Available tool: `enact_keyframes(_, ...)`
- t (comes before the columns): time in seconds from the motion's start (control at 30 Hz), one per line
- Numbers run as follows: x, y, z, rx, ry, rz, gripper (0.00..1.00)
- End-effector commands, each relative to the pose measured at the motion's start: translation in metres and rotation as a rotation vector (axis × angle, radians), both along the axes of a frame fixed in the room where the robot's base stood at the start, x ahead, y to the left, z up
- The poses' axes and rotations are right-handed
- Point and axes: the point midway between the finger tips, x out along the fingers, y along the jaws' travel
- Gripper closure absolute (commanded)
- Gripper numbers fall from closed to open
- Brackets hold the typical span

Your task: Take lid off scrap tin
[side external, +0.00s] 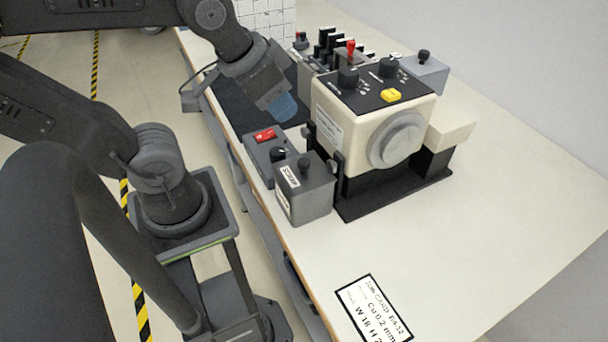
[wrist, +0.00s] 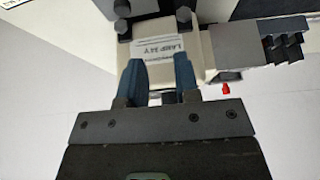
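The other (side external: 420,75) stands behind the cream machine. Both look closed. My gripper (side external: 282,106) hangs over the dark mat, behind the nearer box and apart from both. In the wrist view my gripper (wrist: 160,66) has its two blue fingers spread with nothing held between them. A cream box labelled LAMP 24 V (wrist: 172,50) lies beyond the fingertips.
The cream machine (side external: 340,125) with black knobs and a yellow button stands right of my gripper. A small grey box with a red switch (side external: 265,135) sits beside the nearer knobbed box. Black levers (side external: 328,42) stand behind. A job card (side external: 374,312) lies on the clear front bench.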

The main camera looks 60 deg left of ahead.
Motion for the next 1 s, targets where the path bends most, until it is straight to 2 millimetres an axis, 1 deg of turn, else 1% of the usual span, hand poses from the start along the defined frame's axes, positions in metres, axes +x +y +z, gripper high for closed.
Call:
enact_keyframes(0.03, 0.0, 0.0, 0.0, 0.0, 0.0, 0.0, 0.66)
enact_keyframes(0.2, 0.0, 0.0, 0.0, 0.0, 0.0, 0.0, 0.49)
enact_keyframes(0.23, 0.0, 0.0, 0.0, 0.0, 0.0, 0.0, 0.48)
enact_keyframes(0.47, 0.0, 0.0, 0.0, 0.004, 0.002, -0.008, 0.48)
enact_keyframes(0.57, 0.001, -0.002, 0.003, 0.035, 0.023, -0.078, 0.48)
enact_keyframes(0.67, 0.004, -0.007, 0.007, 0.106, 0.073, -0.249, 0.48)
enact_keyframes(0.77, 0.007, -0.014, 0.014, 0.2, 0.141, -0.507, 0.48)
enact_keyframes(1.0, 0.015, -0.033, 0.031, 0.376, 0.284, -1.198, 0.48)
